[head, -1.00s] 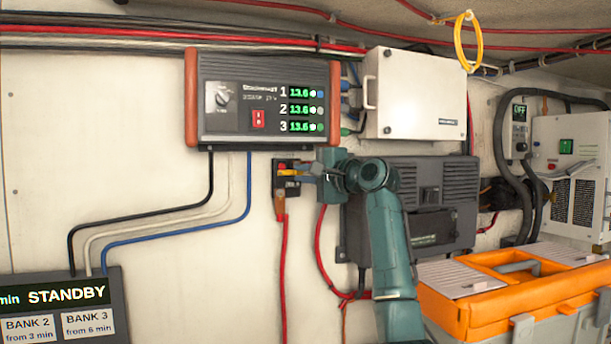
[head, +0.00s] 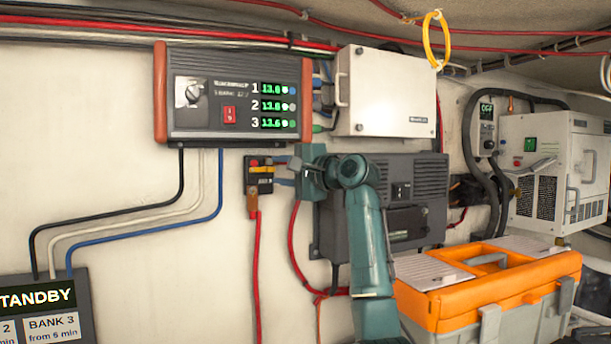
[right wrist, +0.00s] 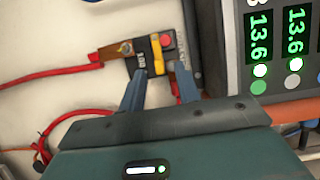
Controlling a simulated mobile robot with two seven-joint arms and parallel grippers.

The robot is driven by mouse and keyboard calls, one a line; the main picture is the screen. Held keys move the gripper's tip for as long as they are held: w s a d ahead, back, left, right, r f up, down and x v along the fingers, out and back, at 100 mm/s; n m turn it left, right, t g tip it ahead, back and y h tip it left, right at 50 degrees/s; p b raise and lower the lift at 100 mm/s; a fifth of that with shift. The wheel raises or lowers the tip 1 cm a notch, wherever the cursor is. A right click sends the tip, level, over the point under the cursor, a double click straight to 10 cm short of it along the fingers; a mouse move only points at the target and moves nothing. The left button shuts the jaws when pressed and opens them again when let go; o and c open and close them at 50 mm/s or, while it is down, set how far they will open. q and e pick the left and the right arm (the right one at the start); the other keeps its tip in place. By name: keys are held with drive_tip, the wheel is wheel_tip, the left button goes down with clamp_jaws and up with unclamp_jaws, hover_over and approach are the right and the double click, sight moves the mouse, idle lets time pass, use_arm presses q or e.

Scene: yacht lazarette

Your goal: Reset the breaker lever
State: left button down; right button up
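The breaker (head: 258,175) is a small black block on the wall with a yellow lever (head: 261,169) across it and a red button above the lever. In the right wrist view the breaker (right wrist: 147,62) and yellow lever (right wrist: 157,54) show just beyond my fingertips. My right gripper (head: 284,171) is beside the breaker, to its right in the head view. In the right wrist view its two fingers (right wrist: 160,78) stand apart with nothing held; whether they touch the breaker cannot be told. My left gripper is not in view.
A charger unit (head: 233,95) with green readouts hangs above the breaker. A dark grey box (head: 395,200) is behind my arm, and an orange-lidded toolbox (head: 440,290) stands at lower right. The wall left of the breaker is mostly clear.

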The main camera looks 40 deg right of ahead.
drive_tip(key=s+d+b, duration=0.1)
drive_tip(key=s+b, duration=0.2)
drive_tip(key=s, duration=0.8)
drive_tip(key=shift+s+d, duration=0.15)
drive_tip(key=shift+d, duration=0.25)
